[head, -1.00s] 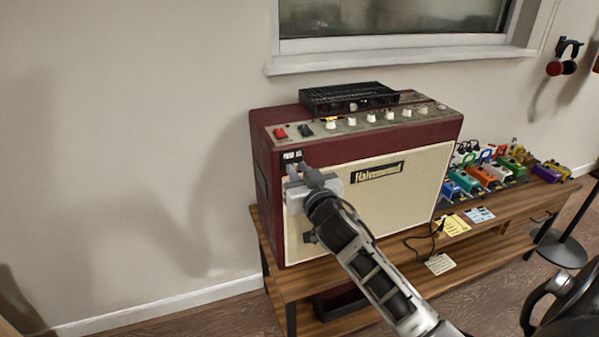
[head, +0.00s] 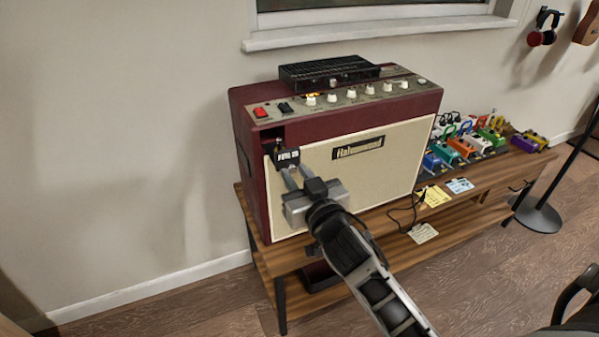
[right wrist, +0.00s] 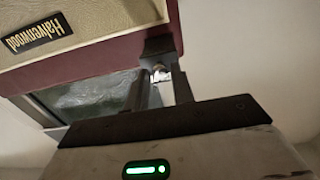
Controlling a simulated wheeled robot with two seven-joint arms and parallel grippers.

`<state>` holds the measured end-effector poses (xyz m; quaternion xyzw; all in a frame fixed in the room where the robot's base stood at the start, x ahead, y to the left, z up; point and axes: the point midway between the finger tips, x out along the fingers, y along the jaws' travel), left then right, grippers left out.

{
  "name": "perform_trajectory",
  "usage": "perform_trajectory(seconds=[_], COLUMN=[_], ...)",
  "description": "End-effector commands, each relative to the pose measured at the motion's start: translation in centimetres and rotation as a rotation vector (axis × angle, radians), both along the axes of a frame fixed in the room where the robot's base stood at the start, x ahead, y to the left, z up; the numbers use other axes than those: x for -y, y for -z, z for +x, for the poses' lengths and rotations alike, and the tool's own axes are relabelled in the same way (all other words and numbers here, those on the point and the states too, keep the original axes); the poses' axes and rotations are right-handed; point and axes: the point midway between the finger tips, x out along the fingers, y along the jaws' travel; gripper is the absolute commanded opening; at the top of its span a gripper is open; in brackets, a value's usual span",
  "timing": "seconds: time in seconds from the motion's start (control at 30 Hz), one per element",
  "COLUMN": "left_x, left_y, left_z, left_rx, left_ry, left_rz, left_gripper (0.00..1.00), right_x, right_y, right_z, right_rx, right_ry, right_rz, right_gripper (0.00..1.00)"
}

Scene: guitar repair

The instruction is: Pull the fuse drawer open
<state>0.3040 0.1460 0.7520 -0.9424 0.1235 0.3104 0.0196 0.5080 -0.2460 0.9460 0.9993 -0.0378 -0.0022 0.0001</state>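A dark red amplifier (head: 258,190) with a cream front stands on a wooden bench. Its black fuse drawer (head: 286,157), with a white label, sticks out from the upper left of the front, and a dark recess shows behind it. My right gripper (head: 296,171) is at the drawer's front, its fingers close about a small knob. In the right wrist view the black drawer (right wrist: 159,47) juts out past the dark red edge, with the shiny knob (right wrist: 160,73) between the fingers (right wrist: 166,88). My left gripper is not in view.
A black vented unit (head: 330,71) lies on the amplifier. Red and black switches and several white knobs line its top panel. Coloured pedals (head: 465,145), a cable and paper notes (head: 433,196) are on the bench (head: 365,222) to the right. The floor at left is clear.

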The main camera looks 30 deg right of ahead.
Motion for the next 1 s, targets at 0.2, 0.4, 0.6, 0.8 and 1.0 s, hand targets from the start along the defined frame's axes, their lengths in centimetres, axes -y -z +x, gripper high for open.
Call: perform_trajectory(seconds=[0.2,0.4,0.6,0.8,1.0], left_x=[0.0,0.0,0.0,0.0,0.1], left_y=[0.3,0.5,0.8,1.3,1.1], left_z=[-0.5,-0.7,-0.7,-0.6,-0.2], left_rx=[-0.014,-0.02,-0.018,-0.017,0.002], left_ry=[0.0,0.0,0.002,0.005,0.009], left_rz=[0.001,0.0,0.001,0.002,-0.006], left_gripper=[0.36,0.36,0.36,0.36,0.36], right_x=[0.0,0.0,-0.3,-0.6,-0.9], right_y=[0.0,0.1,0.3,0.3,0.3], right_z=[0.0,-0.5,-3.7,-8.7,-13.0], right_rx=[0.0,0.0,-0.003,-0.004,-0.004], right_ry=[0.0,0.0,0.0,0.002,0.002], right_rz=[0.0,0.001,0.003,0.002,0.002], right_gripper=[0.38,0.38,0.38,0.38,0.38])
